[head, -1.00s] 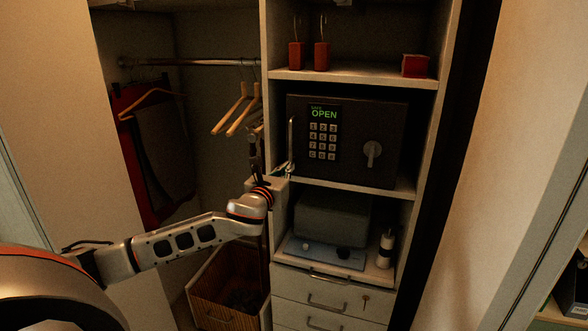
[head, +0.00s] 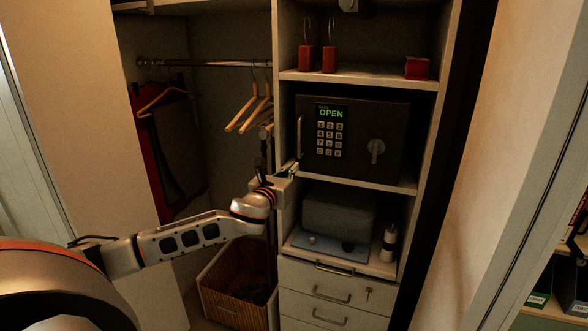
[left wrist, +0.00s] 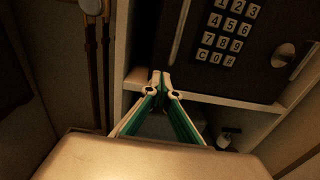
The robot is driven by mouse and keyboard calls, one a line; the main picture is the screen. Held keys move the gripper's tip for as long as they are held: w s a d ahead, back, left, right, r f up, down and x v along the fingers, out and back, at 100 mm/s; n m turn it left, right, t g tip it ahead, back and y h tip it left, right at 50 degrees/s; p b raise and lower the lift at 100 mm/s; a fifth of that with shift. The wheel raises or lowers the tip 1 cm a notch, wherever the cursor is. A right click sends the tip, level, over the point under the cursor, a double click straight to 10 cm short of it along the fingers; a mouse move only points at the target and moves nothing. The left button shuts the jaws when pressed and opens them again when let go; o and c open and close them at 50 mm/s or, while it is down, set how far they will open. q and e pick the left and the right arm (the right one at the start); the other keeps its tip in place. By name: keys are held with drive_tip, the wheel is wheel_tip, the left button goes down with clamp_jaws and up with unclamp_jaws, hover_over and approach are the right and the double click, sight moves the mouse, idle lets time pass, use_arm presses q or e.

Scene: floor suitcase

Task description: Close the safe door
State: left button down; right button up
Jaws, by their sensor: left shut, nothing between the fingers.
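The dark safe door (head: 355,135) faces me on a shelf of the white cabinet. It carries a keypad (head: 330,138), a green display reading OPEN, a round knob (head: 376,148) and a vertical bar handle (head: 299,135) at its left edge. It looks nearly flush with the safe's front; I cannot tell whether a gap is left. My left gripper (head: 291,168) is shut and empty, just below the handle at the cabinet's left upright. In the left wrist view its closed fingertips (left wrist: 160,80) are below and left of the door (left wrist: 225,45). My right gripper is out of view.
Wooden hangers (head: 250,110) and a wicker basket (head: 235,290) are left of the cabinet. Red items (head: 329,59) stand on the shelf above. A grey case (head: 338,215) and a white bottle (head: 389,243) are below the safe, above drawers (head: 330,292).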

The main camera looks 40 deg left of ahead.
use_arm(q)
drive_tip(key=v, duration=1)
drive_tip(key=s+d+f+n+g+h, duration=0.15)
drive_tip(key=d+f+n, duration=0.25)
drive_tip(key=f, duration=0.4)
drive_tip(key=s+d+f+n+g+h, duration=0.1)
drive_tip(key=s+d+f+n, duration=0.25)
drive_tip(key=f, duration=0.45)
drive_tip(key=s+d+f+n+g+h, duration=0.2)
drive_tip(key=d+f+n, duration=0.15)
drive_tip(key=f, duration=0.45)
drive_tip(key=s+d+f+n+g+h, duration=0.2)
drive_tip(key=s+d+f+n, duration=1.3)
drive_tip(key=s+f+n, duration=0.2)
drive_tip(key=shift+s+d+n+h, duration=0.15)
drive_tip(key=shift+s+n+h, duration=0.2)
drive_tip(key=shift+s+n, duration=0.15)
